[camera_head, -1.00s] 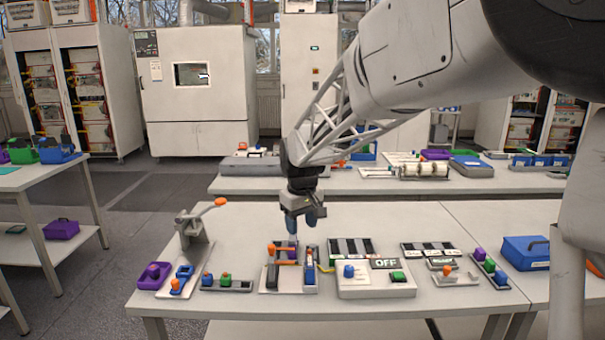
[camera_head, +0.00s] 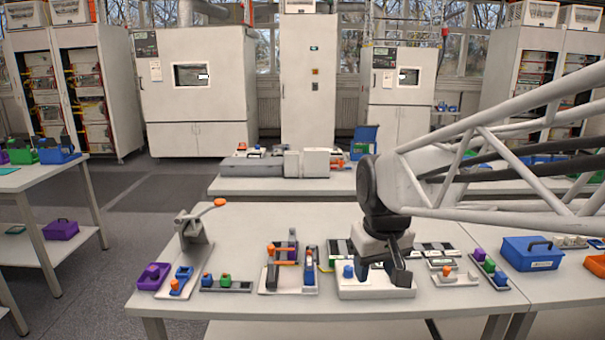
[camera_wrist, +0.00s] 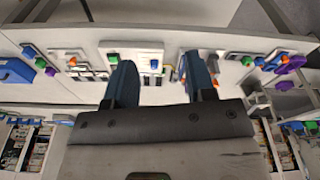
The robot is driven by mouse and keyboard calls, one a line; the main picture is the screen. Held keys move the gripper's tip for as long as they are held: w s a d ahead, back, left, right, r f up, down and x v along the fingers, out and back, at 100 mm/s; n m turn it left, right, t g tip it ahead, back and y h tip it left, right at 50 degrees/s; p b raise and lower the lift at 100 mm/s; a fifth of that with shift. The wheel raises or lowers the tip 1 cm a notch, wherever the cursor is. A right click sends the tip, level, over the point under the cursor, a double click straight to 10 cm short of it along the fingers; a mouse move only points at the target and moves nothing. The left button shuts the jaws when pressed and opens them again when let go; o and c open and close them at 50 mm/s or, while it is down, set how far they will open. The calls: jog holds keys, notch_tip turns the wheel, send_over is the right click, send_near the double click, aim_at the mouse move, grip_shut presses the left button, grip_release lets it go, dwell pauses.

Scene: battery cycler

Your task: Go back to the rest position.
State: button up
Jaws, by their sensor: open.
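My gripper (camera_head: 384,272) is in front of the white control box (camera_head: 350,293) in the head view and hides much of it, including its sign. In the wrist view my gripper (camera_wrist: 155,85) shows two dark blue fingers spread apart with nothing between them. The fingers point down toward the table (camera_head: 240,307), and the gripper is above it. The blue knob (camera_head: 348,271) of the control box shows just left of the gripper.
Left of the gripper stand a fixture with orange handles (camera_head: 284,262), a strip with blue and green knobs (camera_head: 226,285) and a lever press (camera_head: 195,240). A blue case (camera_head: 530,253) is at the right. A second table (camera_head: 270,185) stands behind.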

jog(key=s+d+f+m, duration=0.1)
jog(key=s+d+f, duration=0.1)
jog(key=s, duration=0.6)
jog(key=s+d+f+m, duration=0.2)
jog(key=s+d, duration=0.1)
jog(key=s, duration=0.5)
jog(key=shift+f+t, duration=0.15)
jog(key=shift+t, duration=0.25)
